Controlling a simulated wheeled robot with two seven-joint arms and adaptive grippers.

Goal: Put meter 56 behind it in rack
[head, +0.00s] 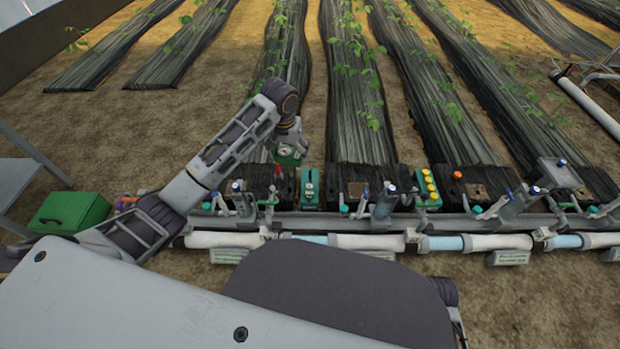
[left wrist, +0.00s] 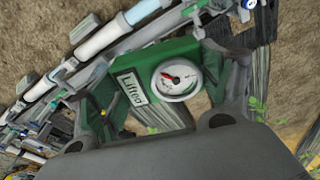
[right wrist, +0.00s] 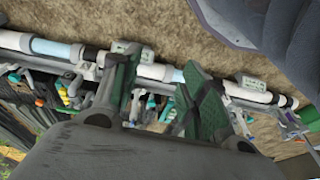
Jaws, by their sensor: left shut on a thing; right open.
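My left gripper (head: 289,148) is shut on a green meter (left wrist: 150,75) with a round white dial and a red needle. In the left wrist view its white label seems to read "Lifted"; I see no number 56. In the head view the meter (head: 287,157) is held above the left part of the rack row, behind the pipes. The rack (head: 340,200) is a row of dark trays with fittings; small numbers are not legible. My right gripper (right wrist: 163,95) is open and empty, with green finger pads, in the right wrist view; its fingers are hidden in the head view.
A teal unit (head: 309,188) and a green box with yellow buttons (head: 428,187) stand in the row. Valves with blue and teal caps stick up along it. White pipe (head: 370,242) runs in front. A green toolbox (head: 68,212) is at the left.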

